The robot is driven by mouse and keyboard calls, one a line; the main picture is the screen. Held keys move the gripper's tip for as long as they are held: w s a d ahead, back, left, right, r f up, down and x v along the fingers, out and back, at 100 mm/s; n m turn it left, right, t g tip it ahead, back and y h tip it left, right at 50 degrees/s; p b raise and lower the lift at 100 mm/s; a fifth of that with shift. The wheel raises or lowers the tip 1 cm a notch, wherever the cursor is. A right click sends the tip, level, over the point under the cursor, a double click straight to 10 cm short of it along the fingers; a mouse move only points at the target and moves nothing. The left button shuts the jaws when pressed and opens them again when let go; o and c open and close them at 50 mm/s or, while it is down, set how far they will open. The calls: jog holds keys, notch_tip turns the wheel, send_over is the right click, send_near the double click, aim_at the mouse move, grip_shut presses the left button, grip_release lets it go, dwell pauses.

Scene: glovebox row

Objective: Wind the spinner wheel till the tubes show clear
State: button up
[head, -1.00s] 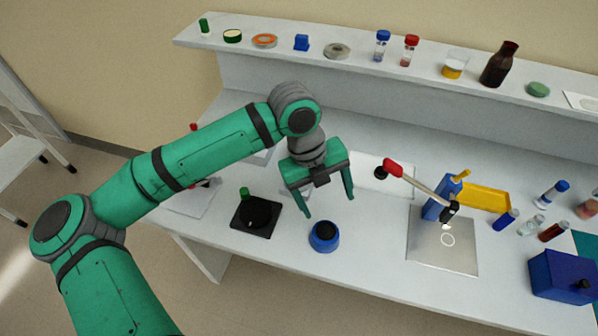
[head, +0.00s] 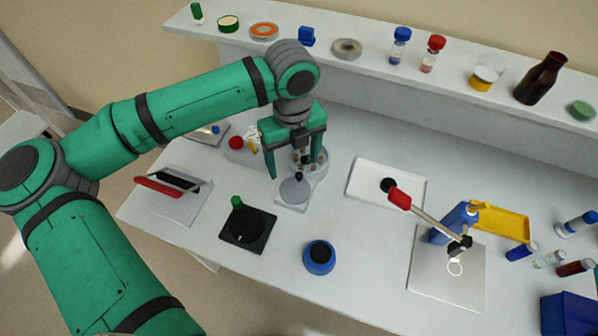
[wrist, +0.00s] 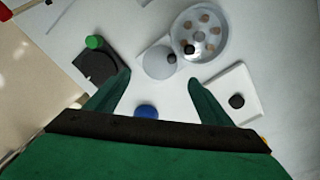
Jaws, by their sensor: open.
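The spinner (head: 318,172) stands on the bench below my gripper, partly hidden by it in the head view. In the wrist view its round rotor (wrist: 211,54) shows whole, holding several brownish tubes (wrist: 205,18). Beside the rotor is a pale grey wheel (head: 294,192) with a small black knob (head: 299,177); the wheel also shows in the wrist view (wrist: 157,65). My gripper (head: 295,172) is open and empty, pointing down over the spinner. In the wrist view its fingers (wrist: 158,80) are spread apart, with the wheel just beyond the tips. I see no contact.
A black plate with a green knob (head: 236,202) lies left of the spinner's front. A blue round pot (head: 319,257) stands in front. A white plate with a black knob (head: 357,190) lies to the right, near a red-handled lever (head: 400,199). A red-handled flap device (head: 160,188) is at left.

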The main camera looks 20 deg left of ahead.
aim_at(295, 189)
notch_tip(295, 189, down, 11)
jog(key=shift+s+d+r, duration=0.1)
jog(key=shift+r, duration=0.1)
dwell(0.3)
jog(key=c, duration=0.8)
